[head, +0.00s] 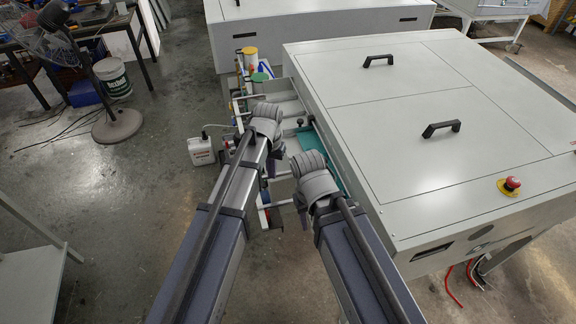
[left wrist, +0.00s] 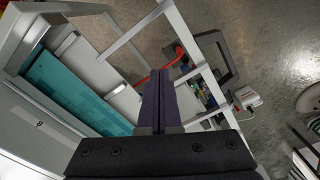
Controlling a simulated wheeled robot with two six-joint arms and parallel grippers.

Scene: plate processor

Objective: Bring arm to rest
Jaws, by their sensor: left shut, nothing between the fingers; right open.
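My left gripper (left wrist: 157,75) shows in the left wrist view with its two dark fingers shut together and nothing between them. They point over the open frame at the end of the machine. In the head view, my left arm reaches forward beside the large grey plate processor (head: 420,150), and its gripper is mostly hidden beneath the wrist. My right gripper (head: 302,213) is open and empty, hanging below its wrist, close to the machine's left side; its fingers are only partly visible. A teal plate (left wrist: 75,90) lies in the machine's feed tray; part of it also shows in the head view (head: 333,170).
Colored-lid containers (head: 250,56) stand behind my left wrist. A pedestal fan (head: 116,124) and a white bucket (head: 112,78) are at the upper left. Open floor lies left of my arms.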

